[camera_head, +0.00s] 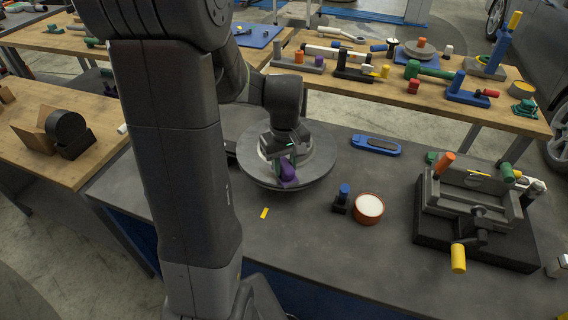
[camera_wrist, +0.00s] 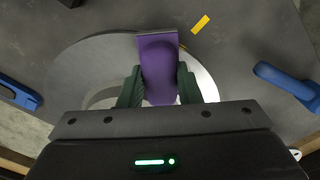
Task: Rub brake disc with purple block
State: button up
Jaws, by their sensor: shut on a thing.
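The purple block (camera_wrist: 158,62) is held between the green fingers of my gripper (camera_wrist: 158,88), which is shut on it. In the head view the purple block (camera_head: 287,170) is over the near part of the brake disc (camera_head: 315,155), a round grey disc on the dark workbench. In the wrist view the disc (camera_wrist: 90,65) lies beneath the block, and its shiny face shows on both sides. I cannot tell whether the block touches the disc. My gripper (camera_head: 286,160) points down over the disc and hides part of its middle.
On the dark bench (camera_head: 310,240), a yellow piece (camera_head: 264,213), a blue-topped black holder (camera_head: 342,198), and a round orange-brown tin (camera_head: 368,208) stand nearby. A blue tool (camera_head: 375,146) lies behind right. A grey vise (camera_head: 475,215) fills the right side. The bench front is clear.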

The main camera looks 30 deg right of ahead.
jog(key=shift+w+r, duration=0.1)
dwell(0.3)
jog(key=shift+w+a, duration=0.35)
jog(key=shift+w, duration=0.2)
jog(key=shift+w+r+p, duration=0.15)
jog(key=shift+r+p, duration=0.35)
jog(key=shift+r, duration=0.05)
jog(key=shift+w+a+f, duration=0.15)
jog(key=shift+w+a, duration=1.95)
jog(key=shift+w, duration=0.2)
jog(key=shift+f+b, duration=0.55)
jog(key=shift+f, duration=0.45)
jog(key=shift+s+d, duration=0.1)
jog(key=shift+s, duration=0.05)
